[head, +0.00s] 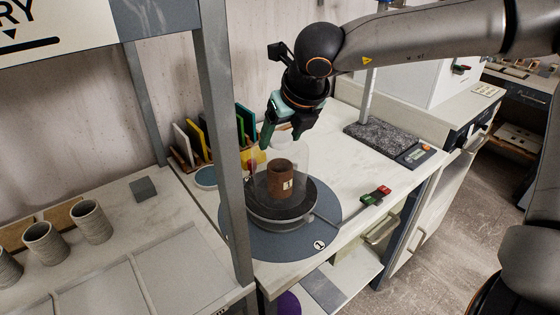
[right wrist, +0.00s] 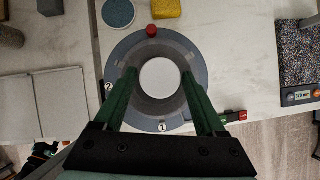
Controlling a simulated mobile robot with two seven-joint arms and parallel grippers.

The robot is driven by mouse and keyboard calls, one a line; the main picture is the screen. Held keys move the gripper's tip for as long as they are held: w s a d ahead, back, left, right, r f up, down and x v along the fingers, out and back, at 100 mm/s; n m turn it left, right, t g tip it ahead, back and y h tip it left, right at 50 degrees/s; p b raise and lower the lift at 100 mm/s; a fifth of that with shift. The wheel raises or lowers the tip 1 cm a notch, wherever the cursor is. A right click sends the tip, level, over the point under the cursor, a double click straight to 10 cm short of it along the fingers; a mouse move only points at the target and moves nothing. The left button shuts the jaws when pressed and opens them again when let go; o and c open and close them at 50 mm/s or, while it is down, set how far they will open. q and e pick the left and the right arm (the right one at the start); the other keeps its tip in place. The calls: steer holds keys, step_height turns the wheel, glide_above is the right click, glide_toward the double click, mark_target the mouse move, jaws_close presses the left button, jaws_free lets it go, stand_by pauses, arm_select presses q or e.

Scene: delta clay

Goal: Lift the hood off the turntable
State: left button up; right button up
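The clear hood (head: 300,165) stands over a brown clay cylinder (head: 280,183) with a small white label. Both are on the dark round turntable (head: 300,213), which has a pale rim. My right gripper (head: 283,137) points down just above the hood's top. In the right wrist view its two green fingers (right wrist: 160,74) stand wide apart, on either side of a pale round top (right wrist: 160,78). I see a narrow gap at each side, so the gripper looks open, though contact is hard to judge through the clear wall. My left gripper is not in view.
A blue-grey round mat (head: 262,245) lies under the turntable. A grey post (head: 222,140) rises close at left. Behind stand a rack of coloured tiles (head: 195,143) and a yellow block (right wrist: 166,9). A red-green switch (head: 376,195) and a granite slab (head: 380,138) are at right.

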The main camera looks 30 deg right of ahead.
jaws_close()
stand_by(0.3)
stand_by(0.4)
